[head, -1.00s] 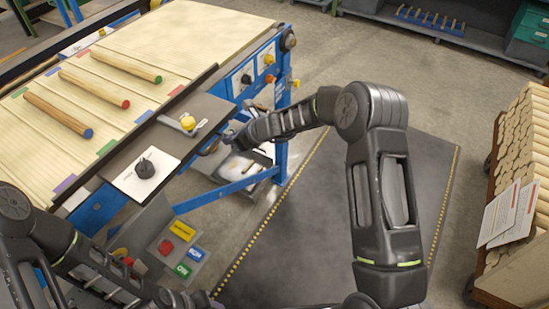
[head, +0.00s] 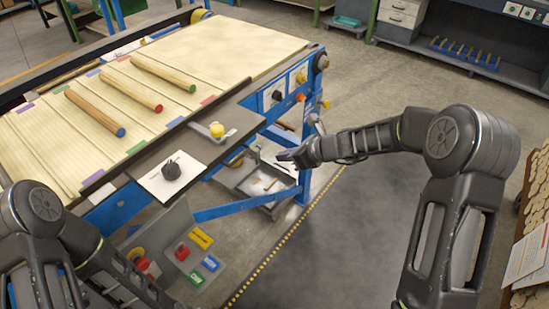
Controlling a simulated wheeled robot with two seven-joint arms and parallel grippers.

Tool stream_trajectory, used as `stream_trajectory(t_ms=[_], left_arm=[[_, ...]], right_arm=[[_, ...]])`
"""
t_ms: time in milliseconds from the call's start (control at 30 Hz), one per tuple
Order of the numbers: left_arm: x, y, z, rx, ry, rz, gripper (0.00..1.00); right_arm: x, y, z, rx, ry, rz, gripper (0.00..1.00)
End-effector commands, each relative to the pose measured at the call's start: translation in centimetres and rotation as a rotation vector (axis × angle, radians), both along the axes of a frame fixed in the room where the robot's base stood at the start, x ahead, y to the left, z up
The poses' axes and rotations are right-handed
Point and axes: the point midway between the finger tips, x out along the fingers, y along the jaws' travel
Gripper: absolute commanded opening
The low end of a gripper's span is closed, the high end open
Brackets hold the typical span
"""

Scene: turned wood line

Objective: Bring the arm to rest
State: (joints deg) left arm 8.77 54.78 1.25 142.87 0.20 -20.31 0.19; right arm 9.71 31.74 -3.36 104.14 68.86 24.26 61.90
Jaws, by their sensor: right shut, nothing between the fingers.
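My right arm reaches in from the right, bent at the elbow. Its gripper (head: 286,156) is shut and empty, held beside the blue frame of the line table, with a grey tray below and behind it. My left arm comes in at the lower left, in front of the table's near corner. Its gripper does not show; the arm runs out at the bottom edge.
Three dowels with coloured ends, one of them blue-ended (head: 95,113), lie on the slatted table (head: 235,45). Dark floor mat (head: 330,255) is clear.

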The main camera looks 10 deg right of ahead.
Motion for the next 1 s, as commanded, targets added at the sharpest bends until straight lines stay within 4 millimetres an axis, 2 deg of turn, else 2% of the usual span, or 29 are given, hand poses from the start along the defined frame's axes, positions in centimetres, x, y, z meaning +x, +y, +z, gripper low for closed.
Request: stream_trajectory(t_ms=[633, 767, 867, 967, 1000], left_arm=[[0.0, 0.0, 0.0, 0.0, 0.0, 0.0, 0.36], [0.0, 0.0, 0.0, 0.0, 0.0, 0.0, 0.36], [0.0, 0.0, 0.0, 0.0, 0.0, 0.0, 0.36], [0.0, 0.0, 0.0, 0.0, 0.0, 0.0, 0.36], [0.0, 0.0, 0.0, 0.0, 0.0, 0.0, 0.36]], right_arm=[[-0.4, -0.3, 0.4, -0.004, -0.002, 0.004, 0.0], [-0.3, -0.9, 0.1, -0.072, -0.037, 0.04, 0.0], [-1.3, -2.2, -1.9, -0.268, -0.085, 0.155, 0.0], [-4.8, -2.6, -6.7, -0.546, -0.115, 0.403, 0.0], [-6.6, -2.5, -8.9, -0.652, -0.126, 0.53, 0.0]])
